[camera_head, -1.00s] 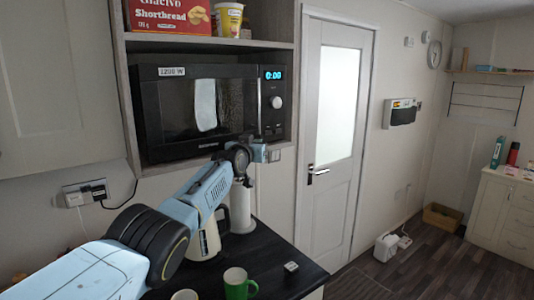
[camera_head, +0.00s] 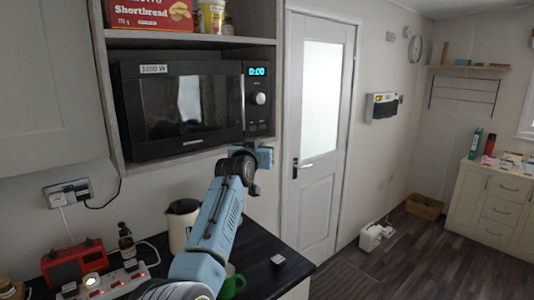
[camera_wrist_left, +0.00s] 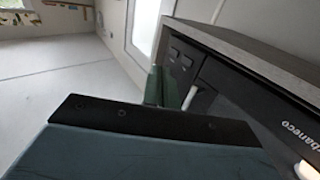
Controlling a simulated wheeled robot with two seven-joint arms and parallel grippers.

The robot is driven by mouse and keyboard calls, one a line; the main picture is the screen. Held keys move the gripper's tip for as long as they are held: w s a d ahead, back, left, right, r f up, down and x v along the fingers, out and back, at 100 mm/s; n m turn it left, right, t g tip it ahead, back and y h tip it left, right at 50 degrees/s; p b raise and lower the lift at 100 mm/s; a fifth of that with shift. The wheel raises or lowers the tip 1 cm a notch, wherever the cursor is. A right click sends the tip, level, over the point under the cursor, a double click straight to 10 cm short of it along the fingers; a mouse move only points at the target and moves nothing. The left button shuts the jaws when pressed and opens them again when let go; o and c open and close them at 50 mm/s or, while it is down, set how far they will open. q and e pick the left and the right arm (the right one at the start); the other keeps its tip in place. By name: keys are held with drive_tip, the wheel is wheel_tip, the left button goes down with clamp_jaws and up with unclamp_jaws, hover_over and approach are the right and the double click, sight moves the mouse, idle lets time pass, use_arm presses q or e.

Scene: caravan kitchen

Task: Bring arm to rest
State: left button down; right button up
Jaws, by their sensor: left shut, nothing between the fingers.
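My left arm rises from the bottom middle of the head view. Its gripper (camera_head: 264,157) is at the lower right corner of the black microwave (camera_head: 185,105), in front of the wall beside the door. The gripper is small and seen from behind here. In the left wrist view the fingers (camera_wrist_left: 154,86) are together with nothing held, and the microwave front (camera_wrist_left: 240,100) is close on the right. My right gripper is in neither view.
Below the arm is a dark worktop (camera_head: 262,252) with a cream jug (camera_head: 179,226), a green mug (camera_head: 229,286) partly hidden by my arm, a red radio (camera_head: 74,265) and a dark bottle (camera_head: 126,243). A white door (camera_head: 318,175) stands right of the gripper. Open floor lies further right.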

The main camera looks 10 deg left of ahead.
use_arm(q)
drive_tip(key=s+a+f+g+y, duration=0.1)
drive_tip(key=s+a+f+g, duration=0.25)
drive_tip(key=s+f, duration=1)
drive_tip(key=s+a+f+g, duration=0.2)
drive_tip(key=s+f+g, duration=0.2)
drive_tip(key=s+f, duration=1)
drive_tip(key=s+d+f+m+g, duration=0.1)
drive_tip(key=s+f+g, duration=0.3)
drive_tip(key=s, duration=1.1)
drive_tip(key=s+f+g, duration=0.3)
drive_tip(key=s+f, duration=0.2)
drive_tip(key=s, duration=1)
wheel_tip(320, 180, down, 32)
drive_tip(key=s+g+b, duration=0.1)
drive_tip(key=b, duration=0.7)
drive_tip(key=s+a+f+b, duration=0.1)
drive_tip(key=s+f+b, duration=0.2)
drive_tip(key=s+f, duration=0.5)
drive_tip(key=s+a+f+g+b, duration=0.1)
drive_tip(key=s+f+b, duration=0.3)
drive_tip(key=s+f, duration=0.5)
wheel_tip(320, 180, down, 6)
drive_tip(key=shift+a+r+m, duration=0.15)
drive_tip(key=shift+a+m, duration=0.1)
drive_tip(key=shift+m, duration=0.15)
drive_tip(key=shift+w+g, duration=0.1)
drive_tip(key=shift+g, duration=0.15)
